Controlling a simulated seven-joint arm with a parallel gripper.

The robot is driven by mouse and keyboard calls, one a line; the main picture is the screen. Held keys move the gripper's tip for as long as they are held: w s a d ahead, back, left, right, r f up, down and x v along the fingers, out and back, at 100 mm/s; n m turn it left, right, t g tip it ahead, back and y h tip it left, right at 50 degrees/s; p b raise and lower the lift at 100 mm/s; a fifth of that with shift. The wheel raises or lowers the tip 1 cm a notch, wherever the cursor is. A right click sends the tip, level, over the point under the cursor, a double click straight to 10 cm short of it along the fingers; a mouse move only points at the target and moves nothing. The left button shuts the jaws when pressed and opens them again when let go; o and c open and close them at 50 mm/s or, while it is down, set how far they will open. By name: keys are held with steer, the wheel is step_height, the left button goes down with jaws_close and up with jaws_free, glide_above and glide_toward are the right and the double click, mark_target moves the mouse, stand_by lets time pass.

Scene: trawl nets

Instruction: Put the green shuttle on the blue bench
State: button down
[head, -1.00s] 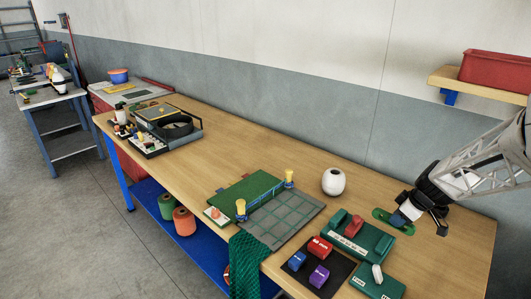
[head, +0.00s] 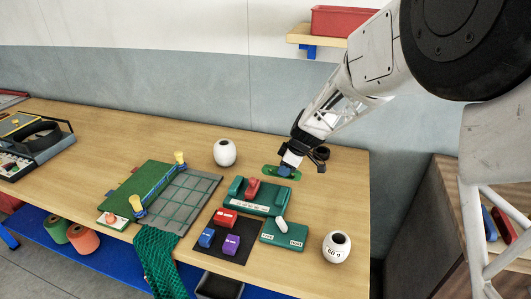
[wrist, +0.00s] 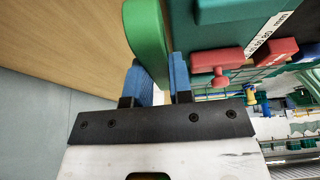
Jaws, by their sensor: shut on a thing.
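The green shuttle (head: 268,170) is a flat, long oval at the back right of the wood-topped bench (head: 330,205), at bench-top height. The wood-topped bench has a blue lower shelf (head: 110,260). No separate blue bench shows now; a blue-legged bench shows only at the far left of the earlier head frame.
A green block holder (head: 262,207) with a red piece (head: 253,187) is just in front of the shuttle. A white jar (head: 224,153) stands to the left, another (head: 337,246) at the front right. A red bin (head: 345,20) is on the wall shelf.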

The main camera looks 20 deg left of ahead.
steer(key=w+a, duration=0.2)
steer(key=w, duration=0.2)
steer(key=w+a+f, duration=0.1)
steer(key=w+a, duration=0.1)
steer(key=w, duration=0.3)
steer(key=w+a, duration=0.2)
steer(key=w, duration=0.2)
steer(key=shift+w+a+f, duration=0.2)
steer(key=shift+w+a, duration=0.05)
steer(key=shift+a, duration=0.1)
steer(key=shift+f, duration=0.1)
steer(key=shift+f, duration=1.65)
steer(key=shift+f, duration=0.15)
steer(key=c, duration=1)
jaws_free()
steer(key=v, duration=1.2)
